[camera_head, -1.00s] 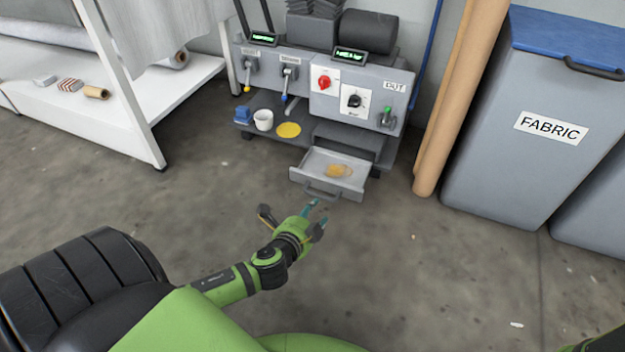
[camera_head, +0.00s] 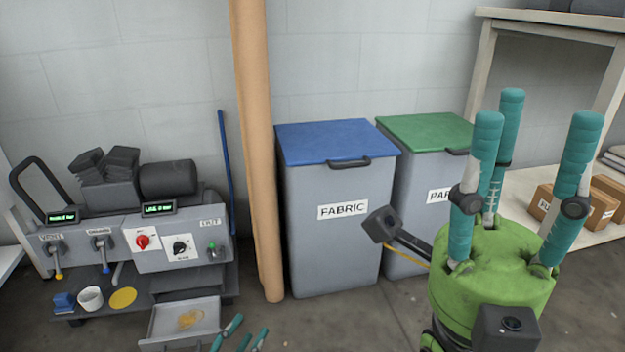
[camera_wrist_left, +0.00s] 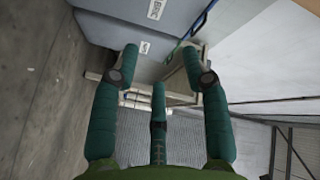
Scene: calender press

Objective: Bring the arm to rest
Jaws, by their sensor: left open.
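My left gripper (camera_head: 247,330) shows only as teal fingertips at the bottom edge of the head view, just right of the press's drawer. In the left wrist view its three fingers (camera_wrist_left: 160,64) are spread with nothing between them; its arm is out of the head view. My right gripper (camera_head: 530,125) is large and close at the right, green with three teal fingers pointing up. They stand apart and hold nothing. The grey calender press (camera_head: 195,250) is at the left; its front drawer (camera_head: 160,327) is pulled out with a yellowish piece in it.
The blue-lidded FABRIC bin (camera_head: 325,245) and green-lidded bin (camera_head: 405,200) stand by the wall. A tan roll (camera_head: 255,150) leans beside the press. A shelf with cardboard boxes (camera_head: 605,205) is at the right, behind my right gripper. A white cup (camera_head: 91,298) sits on the press's ledge.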

